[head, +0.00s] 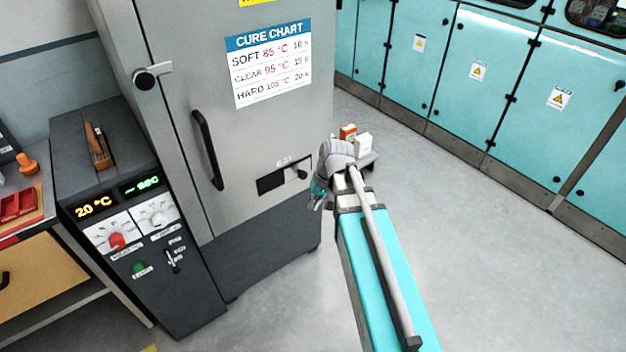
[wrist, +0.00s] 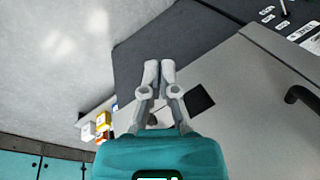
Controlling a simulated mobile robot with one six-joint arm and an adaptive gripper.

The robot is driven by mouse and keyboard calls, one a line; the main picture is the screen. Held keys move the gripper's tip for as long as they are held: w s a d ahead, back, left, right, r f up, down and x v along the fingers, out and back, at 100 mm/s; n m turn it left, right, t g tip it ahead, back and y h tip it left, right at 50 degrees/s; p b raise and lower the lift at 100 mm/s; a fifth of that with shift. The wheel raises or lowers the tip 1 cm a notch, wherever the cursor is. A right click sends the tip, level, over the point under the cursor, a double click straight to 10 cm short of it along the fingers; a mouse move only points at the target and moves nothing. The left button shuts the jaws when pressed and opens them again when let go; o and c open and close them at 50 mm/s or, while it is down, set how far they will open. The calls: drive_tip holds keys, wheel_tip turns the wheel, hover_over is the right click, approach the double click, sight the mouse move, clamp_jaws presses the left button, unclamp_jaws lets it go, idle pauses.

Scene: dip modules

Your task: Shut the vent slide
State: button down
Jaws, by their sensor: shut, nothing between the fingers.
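The vent is a slot low on the front of the grey cabinet. Its left part is a dark opening (head: 270,183), and the vent slide's black knob (head: 301,174) shows at its right. In the wrist view the dark opening (wrist: 200,100) lies right of my fingers, and a dark piece (wrist: 152,119), perhaps the knob, shows partly between them. My gripper (head: 316,202) is shut and empty, just right of and slightly below the knob in the head view. It also shows in the wrist view (wrist: 160,66). I cannot tell whether it touches the knob.
The cabinet door has a black handle (head: 207,150) and a round latch (head: 150,77). A control box (head: 135,225) stands to the left. Small orange and white boxes (head: 362,143) sit behind my wrist. Teal cupboards (head: 480,75) line the back; the floor (head: 480,240) at right is clear.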

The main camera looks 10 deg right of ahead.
drive_tip(key=w+d+f+t+y+b, duration=0.1)
drive_tip(key=w+d+f+y+b, duration=0.15)
drive_tip(key=w+b, duration=0.2)
drive_tip(key=w+d+f+m+t+y+b, duration=0.1)
drive_tip(key=w+d+f+y+b, duration=0.15)
drive_tip(key=w+b, duration=0.2)
drive_tip(key=w+d+f+y+b, duration=0.2)
drive_tip(key=w+f+b, duration=0.15)
drive_tip(key=w, duration=0.25)
drive_tip(key=w+d+m+t+y+b, duration=0.1)
drive_tip(key=w+d+t+y+b, duration=0.3)
drive_tip(key=w+d+b, duration=0.4)
drive_tip(key=d+b, duration=0.2)
drive_tip(key=d, duration=0.2)
drive_tip(key=shift+w+f, duration=0.1)
drive_tip(key=b, duration=0.2)
approach(306, 165)
drive_tip(key=x, duration=0.4)
drive_tip(key=shift+f, duration=0.25)
drive_tip(key=shift+s+a+f, duration=0.1)
drive_tip(key=shift+s+a, duration=0.15)
drive_tip(key=shift+a, duration=0.35)
drive_tip(key=shift+s+a+f, duration=0.15)
drive_tip(key=shift+s+a, duration=0.1)
drive_tip(key=shift+a, duration=0.4)
drive_tip(key=shift+s+a+f, duration=0.1)
drive_tip(key=shift+s+a, duration=0.15)
drive_tip(key=shift+a, duration=0.35)
